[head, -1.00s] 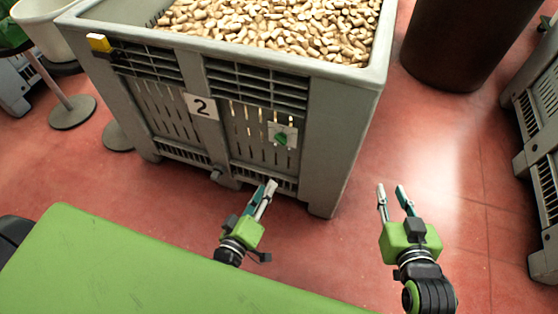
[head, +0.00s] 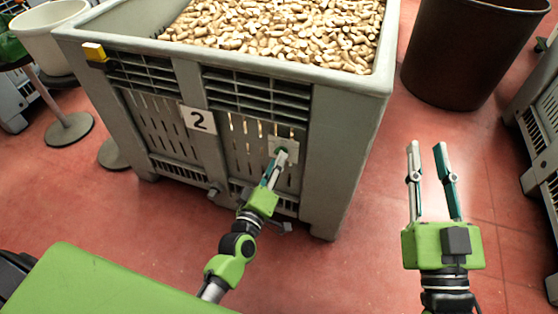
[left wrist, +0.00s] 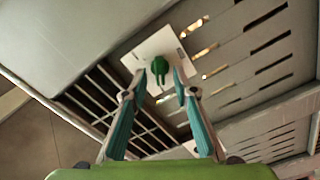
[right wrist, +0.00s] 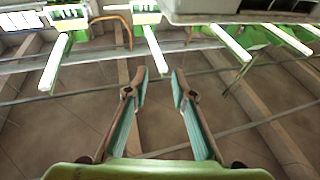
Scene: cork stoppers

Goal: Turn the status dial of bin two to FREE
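Bin two is the grey crate (head: 345,130) with a "2" sign (head: 198,119) on its front wall. Its status dial, a green knob (left wrist: 160,66) on a pale square plate (head: 291,146), sits right of the sign. My left gripper (head: 279,158) is at the dial and partly hides it in the head view. In the left wrist view its fingers (left wrist: 161,86) stand apart, with the knob between or just beyond the tips; contact cannot be told. The dial's markings are too small to read. My right gripper (head: 427,146) is open and empty, away from the crate.
Cork stoppers (head: 280,30) fill the crate. A yellow block (head: 94,51) is at its left upper corner. A brown barrel (head: 470,55) stands behind right, and more grey crates (head: 540,130) at the right edge. Red floor lies clear around my right gripper.

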